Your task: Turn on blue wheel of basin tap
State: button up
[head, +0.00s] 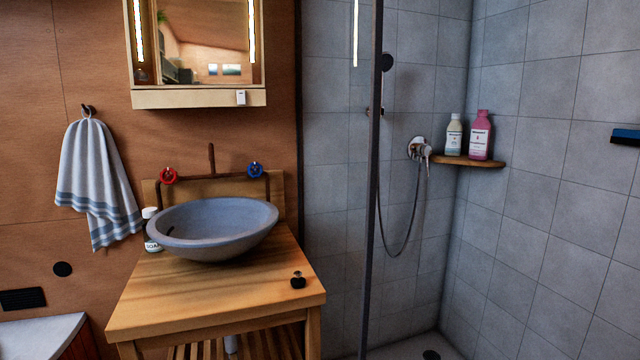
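The blue wheel (255,170) of the basin tap sits at the right end of the tap's dark pipe, above the back right of the basin. The red wheel (168,175) sits at the left end. The tap spout (211,160) rises between them. The grey oval basin (213,243) stands on a wooden vanity. No water is visible from the spout. My gripper is not in view.
The wooden vanity top (225,290) carries a soap bottle (152,230) at left and a small dark item (298,281) at front right. A mirror cabinet (200,98) hangs above. A glass shower partition edge (372,200) stands to the right. A towel (95,180) hangs at left.

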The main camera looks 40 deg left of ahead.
aim_at(255, 170)
jog(key=u, duration=0.4)
jog(key=i+u, duration=0.15)
jog(key=u, duration=0.65)
jog(key=i+l, duration=0.05)
